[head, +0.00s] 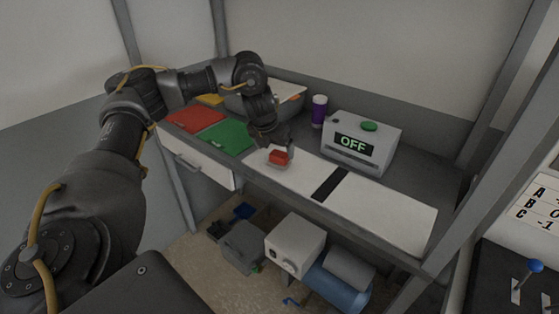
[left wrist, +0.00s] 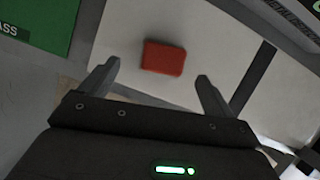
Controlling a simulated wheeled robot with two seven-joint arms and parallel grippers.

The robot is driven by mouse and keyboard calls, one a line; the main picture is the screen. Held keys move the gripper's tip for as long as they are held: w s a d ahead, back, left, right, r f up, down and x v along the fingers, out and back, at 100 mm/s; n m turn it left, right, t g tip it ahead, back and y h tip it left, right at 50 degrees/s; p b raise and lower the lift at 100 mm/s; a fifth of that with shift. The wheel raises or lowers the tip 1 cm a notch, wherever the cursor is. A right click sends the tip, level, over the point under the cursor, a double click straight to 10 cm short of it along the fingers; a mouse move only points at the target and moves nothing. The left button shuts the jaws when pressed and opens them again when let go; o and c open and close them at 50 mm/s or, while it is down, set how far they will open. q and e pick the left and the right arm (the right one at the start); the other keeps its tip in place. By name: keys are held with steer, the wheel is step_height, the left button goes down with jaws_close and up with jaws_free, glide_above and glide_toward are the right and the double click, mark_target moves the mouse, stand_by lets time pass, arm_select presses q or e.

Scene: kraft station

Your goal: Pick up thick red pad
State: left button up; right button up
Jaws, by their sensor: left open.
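The thick red pad (head: 278,157) is a small red block lying on a white panel (head: 308,176) of the bench top. It also shows in the left wrist view (left wrist: 164,58), just beyond the fingertips and roughly between them. My left gripper (head: 280,153) is over the pad with its fingers apart; in the left wrist view the open fingers (left wrist: 158,72) hold nothing. The gap in height between fingers and pad cannot be told. My right gripper is not in view.
A red mat (head: 195,117) and a green mat (head: 228,136) lie left of the pad. A black strip (head: 330,184) lies to the right, with clear white surface beyond.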

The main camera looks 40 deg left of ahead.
mark_target(278, 155)
arm_select(q)
steer(key=shift+w+d+f+p, duration=0.1)
steer(key=shift+f+p, duration=0.2)
steer(key=shift+f, duration=0.05)
steer(key=x, duration=0.4)
steer(key=shift+w+f+p, duration=0.1)
steer(key=shift+f+p, duration=0.05)
steer(key=shift+p, duration=0.2)
steer(key=shift+c, duration=0.4)
steer(key=c, duration=1)
